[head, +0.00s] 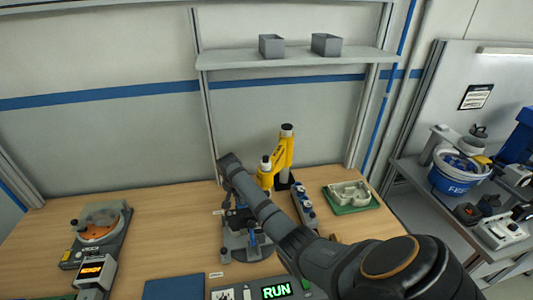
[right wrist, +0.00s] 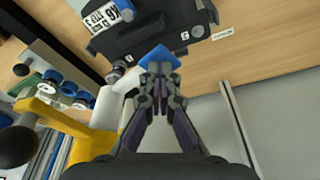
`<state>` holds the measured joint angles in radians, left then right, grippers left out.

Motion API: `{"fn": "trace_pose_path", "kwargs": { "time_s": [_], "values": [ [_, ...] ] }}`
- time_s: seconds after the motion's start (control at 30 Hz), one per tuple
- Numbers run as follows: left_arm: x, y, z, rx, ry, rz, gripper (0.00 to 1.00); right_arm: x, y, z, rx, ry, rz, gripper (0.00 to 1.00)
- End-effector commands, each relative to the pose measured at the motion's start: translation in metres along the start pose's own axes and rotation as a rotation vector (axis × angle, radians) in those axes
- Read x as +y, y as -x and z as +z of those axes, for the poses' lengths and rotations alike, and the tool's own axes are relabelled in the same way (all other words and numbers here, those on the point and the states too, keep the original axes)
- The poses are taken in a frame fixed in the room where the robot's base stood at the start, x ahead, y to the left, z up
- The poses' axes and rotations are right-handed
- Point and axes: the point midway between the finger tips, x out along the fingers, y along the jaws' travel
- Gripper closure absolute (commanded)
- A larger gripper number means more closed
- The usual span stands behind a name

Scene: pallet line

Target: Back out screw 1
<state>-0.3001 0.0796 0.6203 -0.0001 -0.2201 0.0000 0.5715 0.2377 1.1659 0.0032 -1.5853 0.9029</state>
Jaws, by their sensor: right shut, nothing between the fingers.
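My right arm reaches in from the lower right in the head view. Its gripper (head: 240,218) is over a grey fixture (head: 236,243) on the wooden bench. In the right wrist view the gripper (right wrist: 160,68) is shut and empty, its fingertips close to a blue diamond-shaped piece (right wrist: 163,60) at the edge of the dark fixture (right wrist: 150,32). I cannot tell whether they touch it. Small round metal heads show on the fixture, one at its upper right (right wrist: 197,31). I cannot tell which is screw 1. My left gripper is out of view.
A yellow device (head: 283,158) stands just behind the fixture. A lit RUN display (head: 276,291) is at the front.

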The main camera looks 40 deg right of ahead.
Motion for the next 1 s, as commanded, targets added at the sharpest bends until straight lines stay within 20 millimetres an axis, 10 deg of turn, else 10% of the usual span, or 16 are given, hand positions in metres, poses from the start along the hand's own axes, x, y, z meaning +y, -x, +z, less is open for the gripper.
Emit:
{"fn": "trace_pose_path", "kwargs": {
  "time_s": [1.0],
  "values": [
    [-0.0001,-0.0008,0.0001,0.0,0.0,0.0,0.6,0.0035,0.0006,0.0058,-0.02,0.004,0.012,1.0]
  ]
}}
